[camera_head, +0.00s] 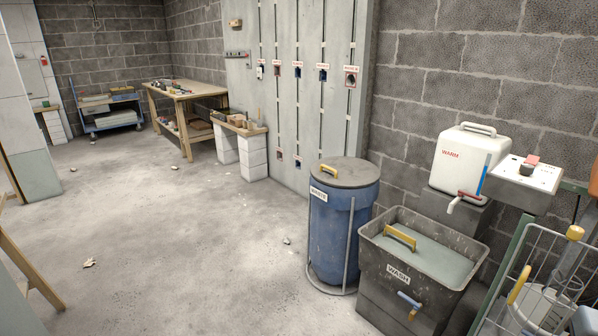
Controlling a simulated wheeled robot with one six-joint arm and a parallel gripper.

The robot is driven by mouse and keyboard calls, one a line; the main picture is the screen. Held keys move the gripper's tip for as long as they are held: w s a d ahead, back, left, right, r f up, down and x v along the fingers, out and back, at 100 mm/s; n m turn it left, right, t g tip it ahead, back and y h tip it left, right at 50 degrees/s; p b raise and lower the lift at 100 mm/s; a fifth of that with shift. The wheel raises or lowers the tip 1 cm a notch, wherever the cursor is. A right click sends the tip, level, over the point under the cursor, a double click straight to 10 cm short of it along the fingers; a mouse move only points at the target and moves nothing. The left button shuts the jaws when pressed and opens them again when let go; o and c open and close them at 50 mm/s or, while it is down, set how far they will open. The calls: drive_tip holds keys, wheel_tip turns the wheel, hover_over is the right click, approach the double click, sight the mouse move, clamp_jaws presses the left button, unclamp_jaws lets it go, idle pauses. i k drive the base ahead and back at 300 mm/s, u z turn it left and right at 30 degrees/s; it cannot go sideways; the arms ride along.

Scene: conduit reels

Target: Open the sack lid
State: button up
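A round grey lid (350,171) lies flat and closed on a blue sack (334,232) right of centre. The sack hangs in a thin metal stand and has a white label on its front. What is in the sack is hidden by the lid. My gripper is not in view.
A grey wash tub (370,290) stands close to the sack's right. A white warm-water container (460,158) is behind it, and a wire rack (510,290) is at the lower right. A wall panel is behind the sack. The floor to its left is mostly clear.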

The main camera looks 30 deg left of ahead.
sight(339, 172)
drive_tip(key=u, duration=1.6)
drive_tip(key=i, duration=2.6)
drive_tip(key=z, duration=0.4)
